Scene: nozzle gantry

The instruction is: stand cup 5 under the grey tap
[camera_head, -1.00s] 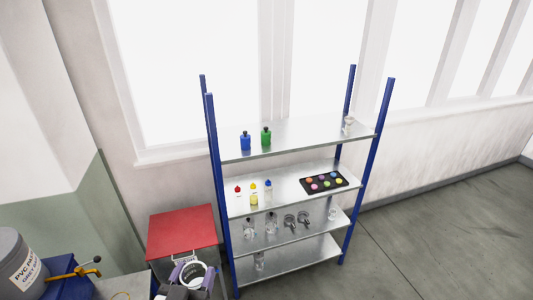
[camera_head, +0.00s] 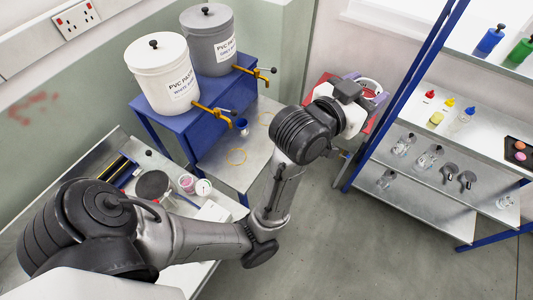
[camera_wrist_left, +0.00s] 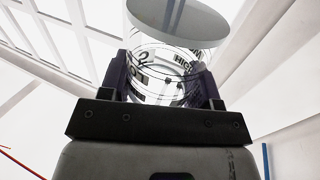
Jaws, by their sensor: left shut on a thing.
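My left gripper (camera_head: 374,92) is shut on a clear cup (camera_wrist_left: 170,72), whose wall shows between the two dark fingers in the left wrist view. Lettering and a digit show on the cup; I cannot read the number surely. A pale disc covers part of the cup's far end there. In the head view the gripper is over the red-topped unit, beside the shelf rack and well right of the taps. The grey tub (camera_head: 209,42) has a yellow tap (camera_head: 253,72) above the bench. My right gripper is not in view.
A white tub (camera_head: 165,75) with its own tap (camera_head: 212,112) stands beside the grey one on a blue stand (camera_head: 185,128). The rack (camera_head: 430,195) stands right.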

